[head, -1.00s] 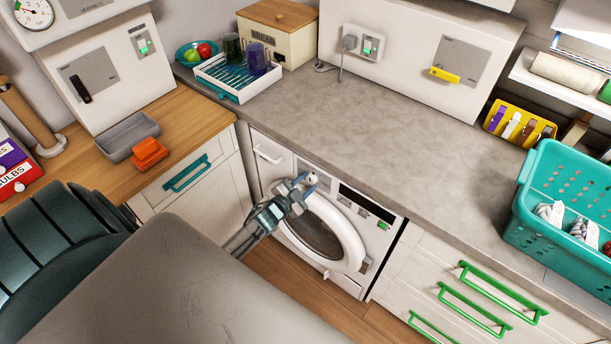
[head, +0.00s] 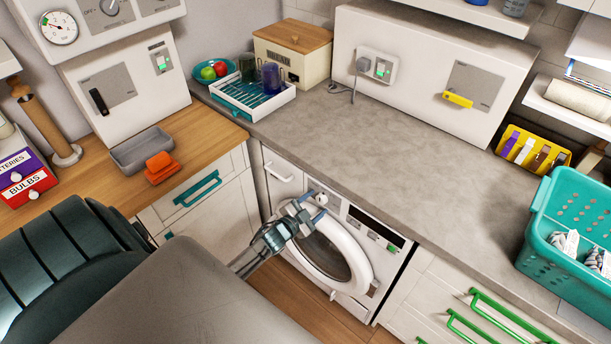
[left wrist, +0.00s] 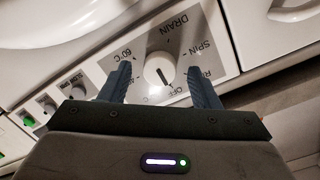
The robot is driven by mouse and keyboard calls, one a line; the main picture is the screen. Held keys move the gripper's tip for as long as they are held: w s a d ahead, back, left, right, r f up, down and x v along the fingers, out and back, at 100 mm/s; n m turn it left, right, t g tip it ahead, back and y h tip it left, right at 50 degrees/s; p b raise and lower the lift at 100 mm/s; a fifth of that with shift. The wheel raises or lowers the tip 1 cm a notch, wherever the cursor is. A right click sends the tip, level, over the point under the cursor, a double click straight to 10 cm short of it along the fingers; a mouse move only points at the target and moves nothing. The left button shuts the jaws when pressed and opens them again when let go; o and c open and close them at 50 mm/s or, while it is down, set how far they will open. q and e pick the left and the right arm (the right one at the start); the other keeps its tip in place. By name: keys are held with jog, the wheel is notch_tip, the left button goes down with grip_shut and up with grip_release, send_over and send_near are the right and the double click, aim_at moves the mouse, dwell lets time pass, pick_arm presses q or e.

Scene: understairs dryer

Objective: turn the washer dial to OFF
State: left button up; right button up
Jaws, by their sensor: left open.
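The washer (head: 287,182) stands under the grey counter with its round door shut. Its white dial (head: 322,199) is on the front panel, above the door; it also shows in the left wrist view (left wrist: 158,69). The dial's dark mark points down toward the OFF label. DRAIN, SPIN and 60°C labels surround it. My left gripper (head: 313,207) is open in front of the panel. In the left wrist view its fingers (left wrist: 159,76) show on both sides of the dial, with gaps between. My right gripper is not in view.
The counter (head: 400,135) overhangs the washer. A teal basket (head: 560,262) stands on it at right. Drawers with green handles (head: 505,313) are right of the washer, a cabinet with a teal handle (head: 197,188) left. The middle of the counter is clear.

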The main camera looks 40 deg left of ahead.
pick_arm(q)
jog(key=s+r+b, duration=0.1)
jog(key=s+b, duration=0.1)
jog(key=s, duration=0.8)
jog(key=shift+a, duration=0.4)
jog(key=shift+s, duration=0.1)
jog(key=s+f+n+g+y, duration=0.1)
jog(key=s+f+n+g, duration=0.15)
jog(key=s+f, duration=0.45)
jog(key=s+f+n+g+y, duration=0.1)
jog(key=s+f+g, duration=0.25)
jog(key=f, duration=0.85)
jog(key=s+f+n+g+y, duration=0.1)
jog(key=s+f+g, duration=0.1)
jog(key=s+f, duration=0.55)
jog(key=s+d+f+n+g, duration=0.1)
jog(key=s+d+f+g, duration=0.2)
jog(key=s+f, duration=0.4)
jog(key=s+d+f+n+g+h, duration=0.1)
jog(key=s+d+f+g, duration=0.2)
jog(key=s+f, duration=0.5)
jog(key=s+g, duration=0.1)
jog(key=s, duration=0.6)
jog(key=shift+d+n+b, duration=0.15)
jog(key=shift+n+b, duration=0.2)
jog(key=shift+b, duration=0.05)
jog(key=shift+c, duration=0.5)
